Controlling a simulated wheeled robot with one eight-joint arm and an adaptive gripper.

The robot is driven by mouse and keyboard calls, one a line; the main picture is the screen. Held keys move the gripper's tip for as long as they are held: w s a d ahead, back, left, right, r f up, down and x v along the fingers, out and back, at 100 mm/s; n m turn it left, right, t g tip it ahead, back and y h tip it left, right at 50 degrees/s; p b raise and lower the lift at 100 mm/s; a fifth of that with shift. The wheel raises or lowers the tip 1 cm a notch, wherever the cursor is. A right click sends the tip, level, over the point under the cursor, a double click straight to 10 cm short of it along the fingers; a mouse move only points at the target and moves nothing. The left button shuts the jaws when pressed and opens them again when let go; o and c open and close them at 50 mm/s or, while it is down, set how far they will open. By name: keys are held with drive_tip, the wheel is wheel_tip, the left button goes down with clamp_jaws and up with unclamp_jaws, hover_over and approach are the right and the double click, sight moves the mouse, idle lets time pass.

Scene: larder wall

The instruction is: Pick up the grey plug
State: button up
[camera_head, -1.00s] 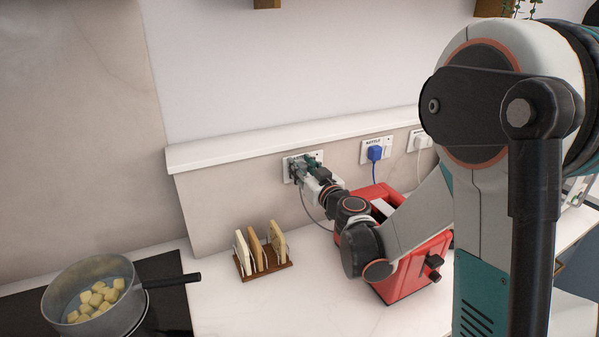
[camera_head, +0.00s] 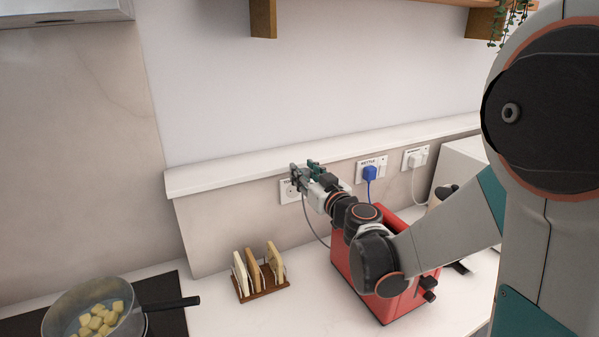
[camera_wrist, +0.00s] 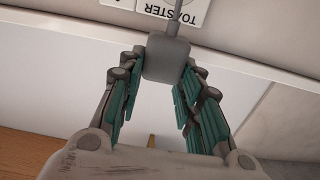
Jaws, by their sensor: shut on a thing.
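The grey plug (camera_wrist: 167,58) is between the fingertips of my gripper (camera_wrist: 160,72) in the wrist view, with its cord running from its far side. My gripper (camera_head: 306,170) is shut on it. In the head view the fingers largely hide the plug, and its grey cord (camera_head: 308,222) hangs down behind my arm. The wall socket labelled TOASTER (camera_wrist: 182,10) shows beyond the plug in the wrist view. In the head view this socket (camera_head: 289,192) shows bare below and left of the fingers, and the plug is out of it.
A red toaster (camera_head: 385,298) stands under my forearm. A toast rack (camera_head: 262,285) with several slices is left of it. A pot (camera_head: 95,310) of pale cubes sits on the hob. The blue plug (camera_head: 369,173) and a white plug (camera_head: 418,159) sit in sockets to the right. A ledge (camera_head: 230,177) runs above.

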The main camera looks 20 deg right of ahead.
drive_tip(key=s+d+p, duration=0.1)
drive_tip(key=s+d, duration=0.2)
drive_tip(key=s, duration=1.3)
drive_tip(key=shift+s+d+p, duration=0.15)
drive_tip(key=shift+s+p, duration=0.25)
drive_tip(key=shift+s, duration=0.2)
drive_tip(key=shift+s+d, duration=0.2)
drive_tip(key=shift+s, duration=0.9)
drive_tip(key=shift+s+d, duration=0.1)
drive_tip(key=shift+s, duration=0.55)
drive_tip(key=shift+s+d, duration=0.1)
drive_tip(key=shift+s, duration=0.25)
drive_tip(key=shift+s, duration=0.25)
drive_tip(key=shift+w, duration=0.15)
